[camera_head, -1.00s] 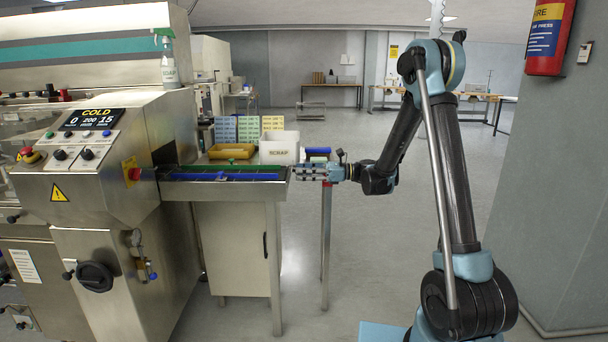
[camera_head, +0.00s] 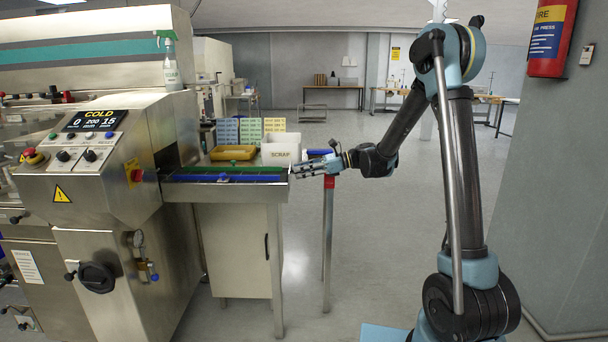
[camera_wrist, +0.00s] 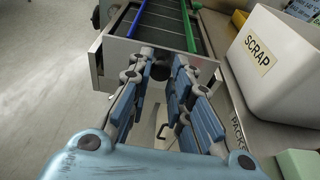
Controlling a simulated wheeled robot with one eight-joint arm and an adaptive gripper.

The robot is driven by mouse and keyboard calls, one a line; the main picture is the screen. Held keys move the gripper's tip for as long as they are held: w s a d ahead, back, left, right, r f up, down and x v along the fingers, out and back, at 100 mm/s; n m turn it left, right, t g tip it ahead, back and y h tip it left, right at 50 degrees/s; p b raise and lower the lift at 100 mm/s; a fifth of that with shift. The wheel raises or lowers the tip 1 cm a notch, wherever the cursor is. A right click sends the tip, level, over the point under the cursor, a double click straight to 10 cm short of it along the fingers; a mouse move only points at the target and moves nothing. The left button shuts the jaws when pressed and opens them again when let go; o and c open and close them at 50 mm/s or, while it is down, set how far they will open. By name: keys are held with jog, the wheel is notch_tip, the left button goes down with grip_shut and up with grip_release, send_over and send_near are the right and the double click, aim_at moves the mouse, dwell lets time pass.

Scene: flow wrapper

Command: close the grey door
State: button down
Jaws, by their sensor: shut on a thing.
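The grey door (camera_head: 235,250) is the pale panel under the conveyor in the head view. It has a dark upright handle (camera_head: 267,247) near its right edge. The panel looks flush with the cabinet front; I cannot tell if a narrow gap stands open. My gripper (camera_head: 298,169) is at the right end of the conveyor, above and right of the door. In the wrist view, my gripper (camera_wrist: 162,62) has its fingers about a dark round piece (camera_wrist: 160,71) at the conveyor's end wall.
The conveyor (camera_head: 225,179) carries a green and a blue rail. The wrapper machine (camera_head: 100,170) is at left. Floor in front of the door is clear.

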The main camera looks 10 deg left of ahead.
jog(key=shift+w, duration=0.1)
jog(key=c, duration=1.5)
grip_release()
jog(key=shift+o, duration=0.2)
jog(key=shift+d, duration=0.1)
jog(key=v, duration=1.1)
jog(key=shift+d, duration=0.35)
jog(key=s+d+f+n+t+h, duration=0.2)
jog(key=s+d+f+n+h, duration=0.3)
jog(key=s+d, duration=0.6)
jog(key=s+d+f+n+t+h, duration=0.2)
jog(key=s+d+f+n+h, duration=0.2)
jog(key=s+d, duration=0.7)
jog(key=s+d+f+n+t+h, duration=0.1)
jog(key=s+d+f+n+h, duration=0.4)
jog(key=s+d, duration=0.7)
jog(key=shift+d+f+n+t+h, duration=0.3)
jog(key=shift+d+n+t+h, duration=0.15)
jog(key=shift+n, duration=0.25)
